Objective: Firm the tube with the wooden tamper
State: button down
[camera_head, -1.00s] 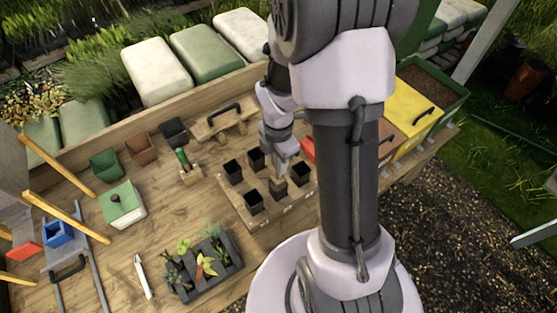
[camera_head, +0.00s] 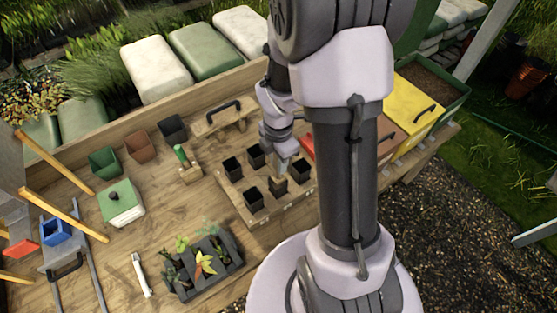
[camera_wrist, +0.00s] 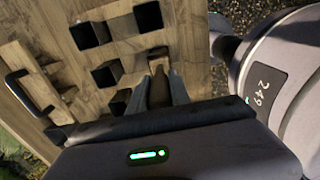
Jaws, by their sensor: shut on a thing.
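My gripper (camera_head: 284,163) is over the front row of a wooden tray (camera_head: 233,200) that holds several black square tubes. It is shut on the wooden tamper (camera_wrist: 158,88), whose brown shaft shows between the two fingers in the wrist view. The gripper points down at the middle front tube (camera_head: 278,188). The tamper's lower end is at or just above that tube; I cannot tell how deep it reaches. Other tubes stand around it, such as the front left one (camera_head: 253,201) and the front right one (camera_head: 301,171).
A green-handled tool (camera_head: 182,158) stands in a small block left of the tray. A wooden piece with a black handle (camera_head: 224,116) lies behind. A dark seedling tray (camera_head: 205,268) is in front.

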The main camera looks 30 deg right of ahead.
jog(key=shift+f, duration=0.1)
jog(key=shift+f+b, duration=0.7)
jog(key=shift+f, duration=0.1)
jog(key=shift+f+b, duration=0.4)
jog(key=shift+f, duration=0.2)
dwell(1.9)
notch_tip(320, 180, up, 11)
jog(key=p, duration=0.9)
jog(key=shift+r+p, duration=0.1)
jog(key=shift+p, duration=0.2)
dwell(0.6)
